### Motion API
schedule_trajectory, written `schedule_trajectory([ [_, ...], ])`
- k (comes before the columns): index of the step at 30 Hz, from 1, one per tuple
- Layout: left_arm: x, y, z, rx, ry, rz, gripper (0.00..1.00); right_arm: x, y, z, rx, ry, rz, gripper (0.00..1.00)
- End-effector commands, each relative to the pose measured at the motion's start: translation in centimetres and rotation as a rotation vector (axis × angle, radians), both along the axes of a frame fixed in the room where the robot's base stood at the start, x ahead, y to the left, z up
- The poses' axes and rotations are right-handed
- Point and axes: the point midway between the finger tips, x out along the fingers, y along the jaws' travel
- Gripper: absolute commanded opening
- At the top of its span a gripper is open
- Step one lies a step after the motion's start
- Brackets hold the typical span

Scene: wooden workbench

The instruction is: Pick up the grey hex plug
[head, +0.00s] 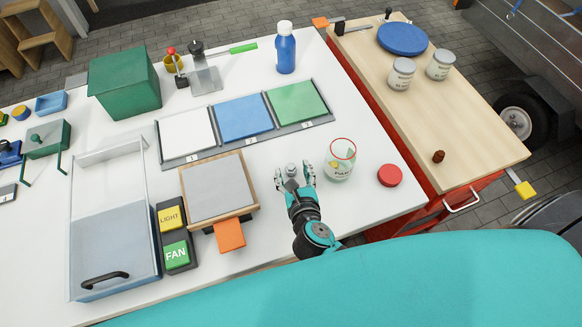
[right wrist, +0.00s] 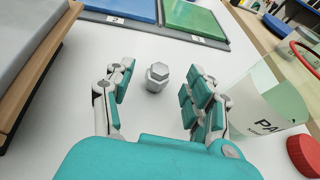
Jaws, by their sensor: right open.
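The grey hex plug (head: 291,170) stands on the white bench top, just below the blue and green panels. It also shows in the right wrist view (right wrist: 157,77), with a hexagonal top and a wider base. My right gripper (head: 294,178) is open, and its fingers point at the plug. The plug is near fingertip level and does not appear to be touched. My left gripper does not show.
A wooden box with a grey top (head: 216,186) is on the left. The numbered panel tray (head: 245,137) lies behind.

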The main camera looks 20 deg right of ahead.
Motion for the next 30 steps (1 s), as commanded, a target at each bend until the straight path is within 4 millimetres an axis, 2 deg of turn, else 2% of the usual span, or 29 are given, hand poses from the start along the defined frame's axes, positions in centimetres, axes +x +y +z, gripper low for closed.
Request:
schedule_trajectory([
  [1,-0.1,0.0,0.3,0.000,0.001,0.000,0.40,0.9,-0.1,0.0,0.001,-0.001,-0.002,0.55],
  [6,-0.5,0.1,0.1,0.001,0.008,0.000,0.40,2.5,-0.3,-0.9,0.001,0.000,0.000,0.55],
  [14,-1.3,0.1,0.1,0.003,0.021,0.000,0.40,2.6,-0.3,-1.0,0.000,0.001,0.000,0.55],
  [26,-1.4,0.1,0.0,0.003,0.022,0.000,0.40,2.6,-0.3,-1.0,0.000,0.001,0.000,0.03],
  [30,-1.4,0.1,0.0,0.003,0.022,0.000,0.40,2.6,-0.3,-1.0,0.000,0.001,0.000,0.00],
])
